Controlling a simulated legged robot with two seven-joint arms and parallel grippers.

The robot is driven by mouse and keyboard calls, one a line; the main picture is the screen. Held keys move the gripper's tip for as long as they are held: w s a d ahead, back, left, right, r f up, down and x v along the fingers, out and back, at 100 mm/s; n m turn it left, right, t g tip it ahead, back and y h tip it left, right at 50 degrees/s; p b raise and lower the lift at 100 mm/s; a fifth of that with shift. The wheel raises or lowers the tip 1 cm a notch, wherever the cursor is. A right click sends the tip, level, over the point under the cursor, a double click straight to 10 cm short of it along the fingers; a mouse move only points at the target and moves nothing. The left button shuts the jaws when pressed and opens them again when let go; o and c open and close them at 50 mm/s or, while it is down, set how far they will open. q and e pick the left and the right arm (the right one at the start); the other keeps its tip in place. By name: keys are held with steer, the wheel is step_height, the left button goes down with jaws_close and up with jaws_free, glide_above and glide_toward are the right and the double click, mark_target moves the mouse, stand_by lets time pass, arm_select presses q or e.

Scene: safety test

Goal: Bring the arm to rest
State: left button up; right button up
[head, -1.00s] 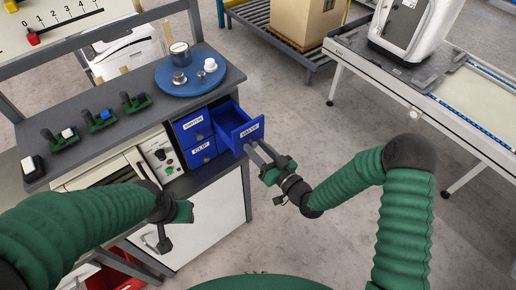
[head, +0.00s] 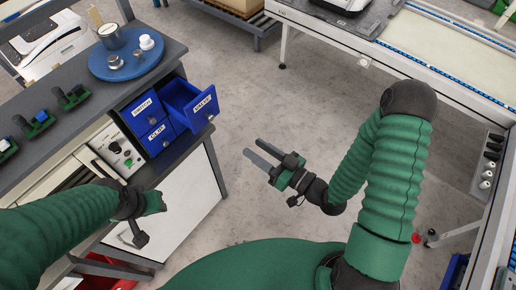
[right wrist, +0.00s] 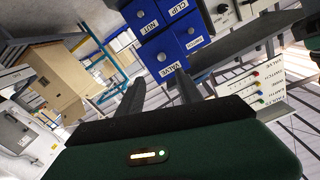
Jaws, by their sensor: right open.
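My right gripper (head: 253,147) is open and empty over the floor, to the right of the bench and clear of the blue drawers. Its two grey fingers also show in the right wrist view (right wrist: 155,92), with the drawer fronts beyond them. The valve drawer (head: 202,105) is pulled out of the blue drawer unit (head: 140,108). The drawer labelled switch and the one below it look shut. My left gripper (head: 150,205) is in front of the bench's white lower door; its fingers are too unclear to tell their state.
The grey bench (head: 60,78) carries a blue round tray (head: 98,72) with a mug and small parts, and green fixtures. A conveyor table (head: 350,42) stands at the back right. Open floor (head: 270,90) lies between them. A red bin (head: 105,272) is at the lower left.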

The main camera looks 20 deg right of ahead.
steer(key=shift+a+f, duration=0.1)
steer(key=w+d+f+n+g+h, duration=0.1)
steer(key=w+d+f+g+h, duration=0.1)
steer(key=d+f+g+h, duration=0.45)
steer(key=s+d+r+m+g+h, duration=0.2)
steer(key=s+r+m+g+h, duration=0.2)
steer(key=s, duration=0.7)
steer(key=shift+r+m+g, duration=0.3)
steer(key=shift+r+g, duration=0.35)
steer(key=shift+g, duration=0.1)
